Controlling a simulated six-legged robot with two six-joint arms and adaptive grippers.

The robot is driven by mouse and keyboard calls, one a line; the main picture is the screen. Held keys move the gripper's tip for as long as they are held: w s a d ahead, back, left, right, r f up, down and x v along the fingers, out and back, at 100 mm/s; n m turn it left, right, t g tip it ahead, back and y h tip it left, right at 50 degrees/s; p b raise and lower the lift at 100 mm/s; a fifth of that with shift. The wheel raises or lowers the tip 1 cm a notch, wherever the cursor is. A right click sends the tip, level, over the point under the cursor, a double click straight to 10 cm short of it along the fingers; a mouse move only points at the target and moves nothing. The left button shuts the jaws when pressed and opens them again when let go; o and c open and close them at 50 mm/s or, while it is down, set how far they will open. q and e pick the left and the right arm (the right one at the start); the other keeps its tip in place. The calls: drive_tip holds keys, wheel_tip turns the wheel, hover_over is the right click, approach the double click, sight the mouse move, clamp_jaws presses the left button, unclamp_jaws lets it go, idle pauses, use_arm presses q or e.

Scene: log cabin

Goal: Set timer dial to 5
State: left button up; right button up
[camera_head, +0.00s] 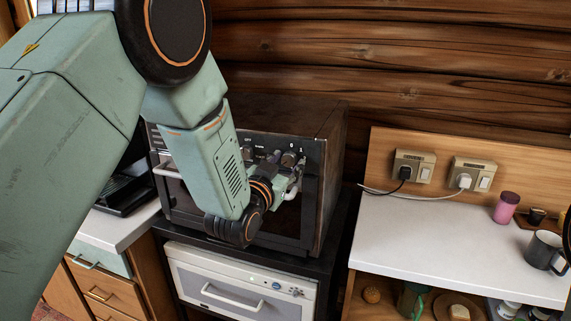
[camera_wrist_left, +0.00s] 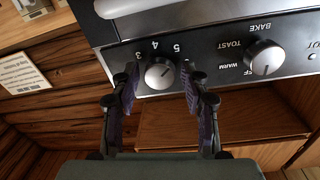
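The timer dial (camera_wrist_left: 160,74) is a round silver knob on the toaster oven's dark front panel, with the numbers 3, 4 and 5 beside it, upside down in the left wrist view. In the head view the dial (camera_head: 290,158) is at the panel's upper right. My left gripper (camera_wrist_left: 158,80) has one finger on each side of the dial, with a small gap showing on both sides. In the head view this gripper (camera_head: 287,179) is at the oven front, partly behind my wrist. The dial's exact pointer setting is too small to read. My right gripper is not in view.
A second knob (camera_wrist_left: 264,57), marked BAKE, TOAST and WARM, is beside the timer dial. The black oven (camera_head: 325,150) stands above a white appliance (camera_head: 240,285). A white counter (camera_head: 440,240) on the right holds a pink cup (camera_head: 506,208) and a dark mug (camera_head: 543,251).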

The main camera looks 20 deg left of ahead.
use_arm(q)
drive_tip(key=c, duration=0.8)
drive_tip(key=shift+c, duration=0.2)
drive_tip(key=shift+n, duration=0.6)
drive_tip(key=o, duration=1.1)
drive_tip(key=shift+o, duration=0.2)
